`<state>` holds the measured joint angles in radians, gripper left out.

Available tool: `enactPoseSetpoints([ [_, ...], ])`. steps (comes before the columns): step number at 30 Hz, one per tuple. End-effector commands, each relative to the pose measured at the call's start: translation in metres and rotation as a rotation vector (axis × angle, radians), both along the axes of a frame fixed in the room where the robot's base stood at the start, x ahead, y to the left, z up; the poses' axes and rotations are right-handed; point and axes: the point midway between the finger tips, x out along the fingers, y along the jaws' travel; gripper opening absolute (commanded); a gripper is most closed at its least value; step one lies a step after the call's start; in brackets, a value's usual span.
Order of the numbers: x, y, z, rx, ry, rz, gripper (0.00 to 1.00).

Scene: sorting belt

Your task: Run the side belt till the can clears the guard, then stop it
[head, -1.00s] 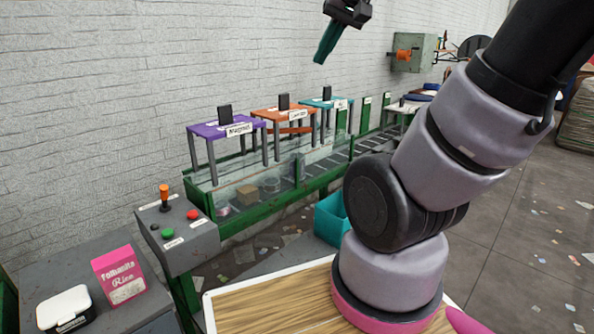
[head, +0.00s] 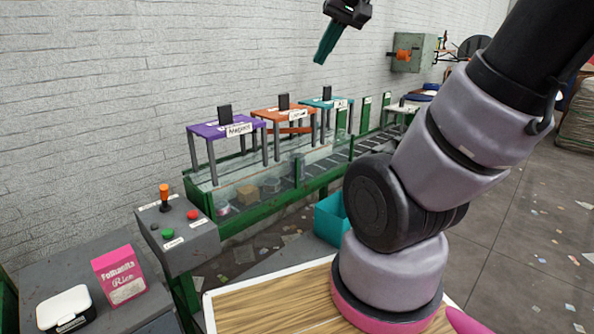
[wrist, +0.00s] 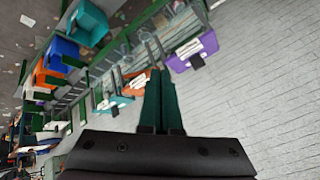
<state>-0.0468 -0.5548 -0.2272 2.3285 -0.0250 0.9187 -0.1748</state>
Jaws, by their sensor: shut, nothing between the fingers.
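My gripper (head: 325,45) hangs high in front of the white wall, with its teal fingers together and empty. The same fingers (wrist: 159,100) show side by side in the wrist view. A grey control box (head: 190,247) at the near end of the belt carries a green button (head: 168,233), a red button (head: 193,214) and an orange-topped lever (head: 165,196). My gripper is well away from it. A small round item, perhaps the can (head: 223,209), sits low behind the clear guard panel (head: 285,172); its outline is unclear. Brown boxes (head: 248,193) lie farther along.
Purple (head: 215,131), orange (head: 277,114) and teal (head: 318,102) stands bridge the green-framed belt. A teal bin (head: 328,220) stands below. A pink box (head: 118,275) and a white case (head: 66,308) rest on the near-left surface. Open air surrounds my gripper.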

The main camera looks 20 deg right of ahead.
Motion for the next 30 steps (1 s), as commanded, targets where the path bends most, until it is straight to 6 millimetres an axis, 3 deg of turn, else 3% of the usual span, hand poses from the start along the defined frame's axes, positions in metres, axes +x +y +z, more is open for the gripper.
enactPoseSetpoints([
  [30,0.0,0.0,-0.045,0.0,0.001,0.0,0.0],
])
